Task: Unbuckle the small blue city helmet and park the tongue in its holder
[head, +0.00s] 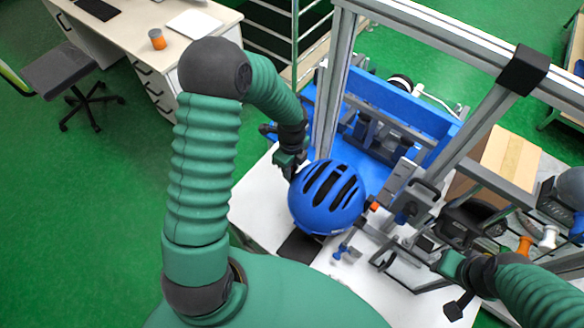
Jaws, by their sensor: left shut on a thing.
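The small blue helmet (328,197) with dark vent slots sits on the white worktop at the front of the drop tower. My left gripper (291,168) reaches down to the helmet's upper left edge and is shut there, apparently on the helmet; the exact contact is too small to make out. My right gripper (436,258) is low on the right, among grey and black fixtures, apart from the helmet; its fingers are unclear. The chin strap, buckle and tongue cannot be made out. A small blue fitting (345,250) stands below the helmet, but I cannot tell whether it is the holder.
The tower's metal frame (345,70) and slanted beams rise behind and right of the helmet. A blue machine bed (400,105) lies behind. A cardboard box (508,160) stands right. Bare white worktop (258,205) shows left of the helmet. A desk (120,45) stands far left.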

